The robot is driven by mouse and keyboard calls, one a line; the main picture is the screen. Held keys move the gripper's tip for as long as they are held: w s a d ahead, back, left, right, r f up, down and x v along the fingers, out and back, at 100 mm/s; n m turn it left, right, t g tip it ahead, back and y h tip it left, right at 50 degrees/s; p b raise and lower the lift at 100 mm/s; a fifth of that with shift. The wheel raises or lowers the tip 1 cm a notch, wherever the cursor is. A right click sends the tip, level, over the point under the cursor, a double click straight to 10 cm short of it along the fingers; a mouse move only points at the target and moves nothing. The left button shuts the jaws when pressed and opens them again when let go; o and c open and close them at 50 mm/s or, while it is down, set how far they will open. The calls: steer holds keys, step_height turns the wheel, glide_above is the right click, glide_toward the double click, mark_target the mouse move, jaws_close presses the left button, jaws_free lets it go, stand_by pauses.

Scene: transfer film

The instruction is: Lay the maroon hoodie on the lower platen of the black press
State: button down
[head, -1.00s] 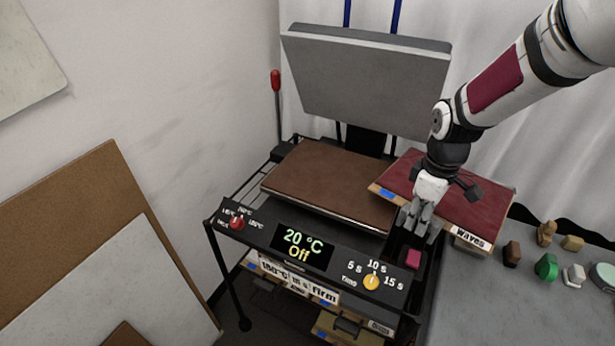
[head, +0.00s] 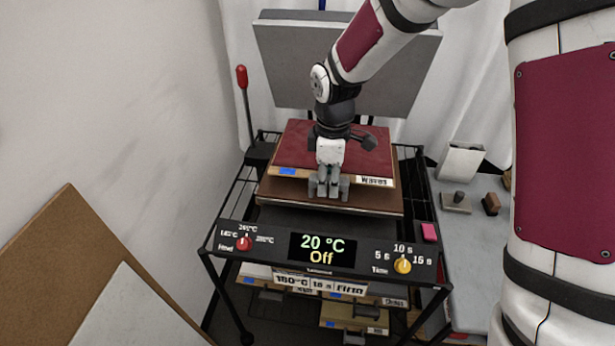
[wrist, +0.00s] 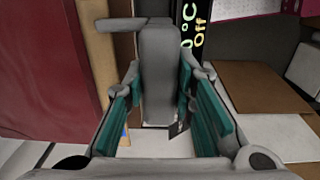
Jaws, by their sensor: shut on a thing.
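The maroon hoodie (head: 300,145) shows as a flat maroon slab on a wooden board (head: 318,177) labelled Waves. My gripper (head: 328,190) is at the board's front edge, shut on its grey handle; the wrist view shows this grey handle (wrist: 160,75) between the teal finger pads. The maroon surface (wrist: 35,70) is at the left there. The board is above the brown lower platen (head: 375,203) of the black press (head: 225,240). I cannot tell whether they touch. The grey upper platen (head: 415,75) is raised behind.
A red-knobbed lever (head: 243,90) stands left of the platen. The press panel (head: 322,247) reads 20 °C, Off. More labelled boards (head: 355,315) are stored below. A grey table (head: 465,230) at the right carries small blocks. Brown and white panels lean at lower left.

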stand_by(0.4)
steer(key=shift+f+b, duration=0.65)
steer(key=shift+f, duration=2.95)
steer(key=c, duration=1.2)
jaws_free()
steer(key=shift+c, duration=0.2)
